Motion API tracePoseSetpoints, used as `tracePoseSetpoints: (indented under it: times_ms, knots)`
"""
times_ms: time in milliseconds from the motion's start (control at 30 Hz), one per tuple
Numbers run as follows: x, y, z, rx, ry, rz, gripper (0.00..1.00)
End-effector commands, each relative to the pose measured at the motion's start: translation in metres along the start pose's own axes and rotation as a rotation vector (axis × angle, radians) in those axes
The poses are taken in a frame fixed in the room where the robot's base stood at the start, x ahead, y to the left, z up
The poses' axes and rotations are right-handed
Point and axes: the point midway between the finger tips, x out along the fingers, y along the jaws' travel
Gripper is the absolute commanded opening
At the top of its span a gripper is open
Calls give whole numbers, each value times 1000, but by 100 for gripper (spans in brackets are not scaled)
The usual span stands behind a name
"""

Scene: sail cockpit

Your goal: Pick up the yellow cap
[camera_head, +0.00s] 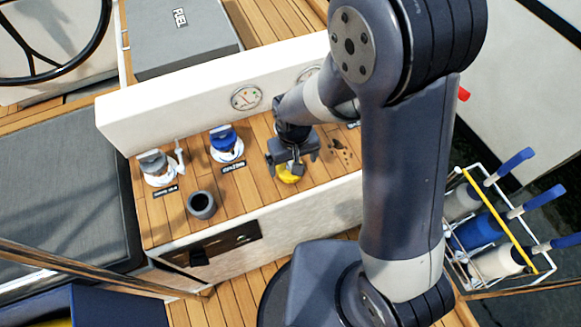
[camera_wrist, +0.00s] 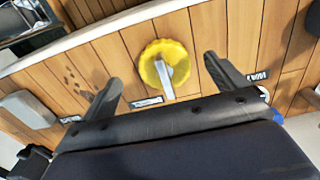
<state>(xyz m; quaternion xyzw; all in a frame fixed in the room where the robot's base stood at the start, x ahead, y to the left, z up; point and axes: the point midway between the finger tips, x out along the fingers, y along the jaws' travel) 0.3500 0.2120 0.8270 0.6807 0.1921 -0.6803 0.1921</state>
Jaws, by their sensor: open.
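The yellow cap (camera_wrist: 163,52) is round with a scalloped rim and has a pale bar across its front side. In the wrist view it lies on the plank counter, between and ahead of the two fingers. My gripper (camera_wrist: 160,78) is open, with one finger on each side of the cap and no visible contact. In the head view my gripper (camera_head: 292,160) is above the cap (camera_head: 289,176), hiding part of it. I cannot tell the exact height between them.
On the wooden counter (camera_head: 172,225) stand a grey-topped fitting (camera_head: 153,163), a blue-topped fitting (camera_head: 223,138) and a dark cup (camera_head: 202,204). A white wall (camera_head: 190,112) with gauges runs behind. A rack (camera_head: 500,275) of bottles is at right.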

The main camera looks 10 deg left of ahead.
Motion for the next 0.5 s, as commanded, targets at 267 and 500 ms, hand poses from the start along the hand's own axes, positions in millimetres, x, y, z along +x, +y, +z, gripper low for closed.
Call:
tracePoseSetpoints:
  times_ms: [267,500]
  knots:
    - [29,-3,-14,0,-4,0,92]
    - [47,-2,-14,0,-1,0,92]
